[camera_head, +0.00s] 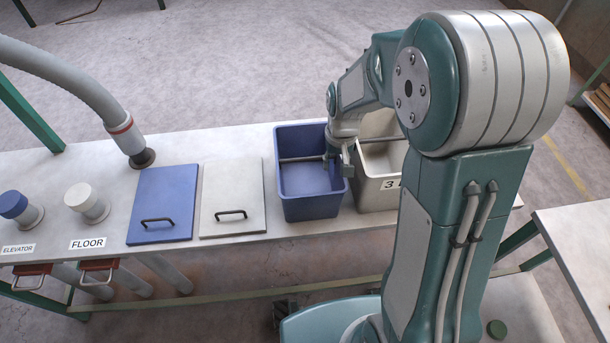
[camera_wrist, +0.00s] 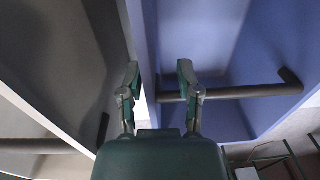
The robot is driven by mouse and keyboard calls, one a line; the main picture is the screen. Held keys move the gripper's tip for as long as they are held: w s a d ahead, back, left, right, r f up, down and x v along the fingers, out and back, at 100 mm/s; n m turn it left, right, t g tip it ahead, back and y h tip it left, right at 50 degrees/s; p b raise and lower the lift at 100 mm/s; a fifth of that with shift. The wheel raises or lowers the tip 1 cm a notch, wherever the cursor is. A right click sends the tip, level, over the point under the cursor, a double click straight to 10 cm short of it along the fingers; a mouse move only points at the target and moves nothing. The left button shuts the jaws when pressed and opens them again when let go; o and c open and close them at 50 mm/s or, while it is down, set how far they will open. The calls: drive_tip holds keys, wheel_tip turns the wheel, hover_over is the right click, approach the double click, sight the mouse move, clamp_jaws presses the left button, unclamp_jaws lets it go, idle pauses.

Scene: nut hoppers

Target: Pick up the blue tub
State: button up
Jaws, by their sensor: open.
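The blue tub (camera_head: 309,207) stands open on the white bench, with a dark bar (camera_head: 300,158) across its inside near the far end. My gripper (camera_head: 340,160) points down at the tub's right rim. In the wrist view my gripper (camera_wrist: 158,84) is open, with one finger over the inside of the blue tub (camera_wrist: 205,35) and the other on the grey tub's side. The blue tub's side wall shows between the fingers. I cannot tell whether they touch it. The tub's floor looks empty.
To the left are a blue lid (camera_head: 163,200), a white lid (camera_head: 232,190), a blue knob (camera_head: 15,205), a white knob (camera_head: 82,200) and a hose (camera_head: 75,85).

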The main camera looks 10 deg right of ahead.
drive_tip(key=shift+d+f, duration=0.1)
drive_tip(key=shift+f, duration=0.25)
drive_tip(key=shift+d, duration=0.25)
clamp_jaws()
drive_tip(key=shift+a, duration=0.1)
